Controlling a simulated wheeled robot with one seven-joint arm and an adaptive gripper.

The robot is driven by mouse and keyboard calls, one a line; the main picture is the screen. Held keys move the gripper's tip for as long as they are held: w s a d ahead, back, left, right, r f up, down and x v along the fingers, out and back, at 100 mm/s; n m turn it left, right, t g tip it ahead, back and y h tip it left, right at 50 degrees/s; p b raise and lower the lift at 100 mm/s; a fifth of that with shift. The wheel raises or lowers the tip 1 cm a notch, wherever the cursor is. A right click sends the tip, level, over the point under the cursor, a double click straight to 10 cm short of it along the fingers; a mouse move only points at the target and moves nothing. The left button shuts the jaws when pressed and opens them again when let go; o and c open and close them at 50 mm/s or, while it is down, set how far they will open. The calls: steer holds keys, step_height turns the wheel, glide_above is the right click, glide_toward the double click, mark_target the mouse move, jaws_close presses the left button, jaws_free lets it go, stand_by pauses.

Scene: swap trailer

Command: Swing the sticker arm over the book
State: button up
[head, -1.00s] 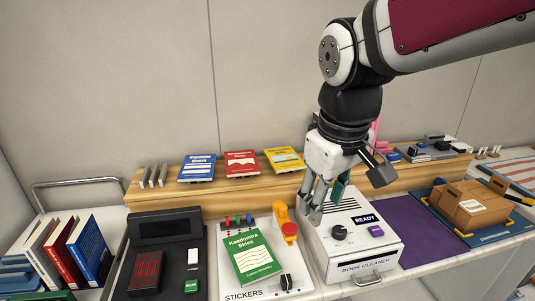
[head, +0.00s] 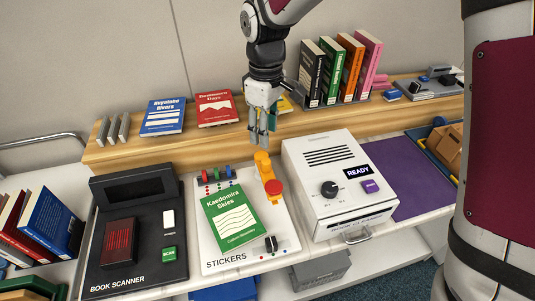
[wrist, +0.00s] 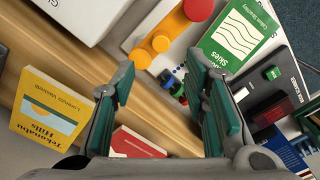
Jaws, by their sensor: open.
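The sticker arm (head: 268,176) is an orange lever with a round orange post at its back and a red round head at its front. It stands at the right side of the white sticker board, beside the book and not over it. The green book "Kaedomira Skies" (head: 231,217) lies flat on the board. My gripper (head: 263,138) is open and empty, pointing down just behind and above the orange post. In the wrist view my green-padded fingers (wrist: 170,112) are apart, with the orange sticker arm (wrist: 160,44) beyond them and the book (wrist: 236,35) to its right.
The book cleaner (head: 340,185), reading READY, stands close right of the sticker board (head: 206,255). The book scanner (head: 138,230) is on the left. A wooden shelf (head: 215,142) with displayed books runs behind; a yellow book is partly hidden behind my gripper.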

mark_target(266, 161)
step_height(266, 161, down, 10)
steer(key=shift+s+f+p, duration=0.1)
steer(key=shift+f+p, duration=0.05)
steer(key=shift+p, duration=0.2)
